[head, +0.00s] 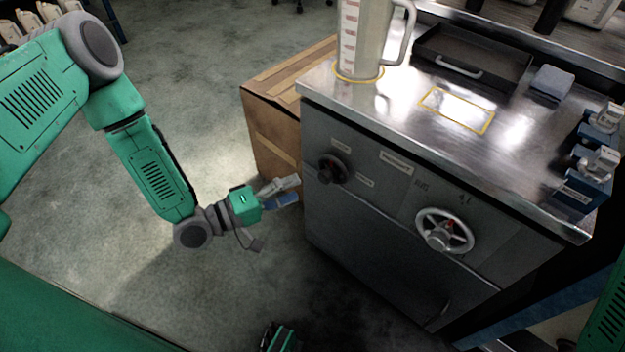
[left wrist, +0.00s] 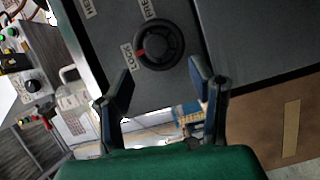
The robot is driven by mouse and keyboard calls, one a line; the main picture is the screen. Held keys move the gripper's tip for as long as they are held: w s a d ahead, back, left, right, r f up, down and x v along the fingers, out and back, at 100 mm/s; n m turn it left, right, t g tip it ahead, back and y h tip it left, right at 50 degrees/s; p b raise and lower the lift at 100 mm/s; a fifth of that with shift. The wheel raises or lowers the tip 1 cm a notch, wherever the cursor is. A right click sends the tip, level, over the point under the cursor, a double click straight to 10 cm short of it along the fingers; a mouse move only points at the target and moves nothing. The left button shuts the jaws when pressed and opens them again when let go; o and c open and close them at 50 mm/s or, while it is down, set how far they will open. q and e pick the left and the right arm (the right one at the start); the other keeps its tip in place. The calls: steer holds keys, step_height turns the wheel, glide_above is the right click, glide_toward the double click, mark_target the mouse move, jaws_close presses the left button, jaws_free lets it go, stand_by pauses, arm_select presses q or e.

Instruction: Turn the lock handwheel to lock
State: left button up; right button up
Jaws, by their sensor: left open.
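The lock handwheel is a small black wheel (head: 333,169) on the upper left of the grey cabinet's front. In the left wrist view the black wheel (left wrist: 160,45) shows a red mark on its rim beside the "LOCK" label (left wrist: 127,56). A "FREE" label (left wrist: 147,9) sits at another side of it. My left gripper (head: 286,192) is open and empty, to the left of the wheel and a little below it in the head view. Its two fingers (left wrist: 163,86) are spread apart in the left wrist view, with the wheel beyond them and not between them. My right gripper is not identifiable.
A silver handwheel (head: 445,232) with a red mark is farther right on the cabinet front (head: 375,225). A measuring jug (head: 365,40), a black tray (head: 470,62) and blue-based devices (head: 588,175) stand on top. A cardboard box (head: 272,125) stands close behind my left gripper.

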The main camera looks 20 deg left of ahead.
arm_select(q)
steer(key=v, duration=0.4)
steer(key=shift+a, duration=0.15)
stand_by(0.4)
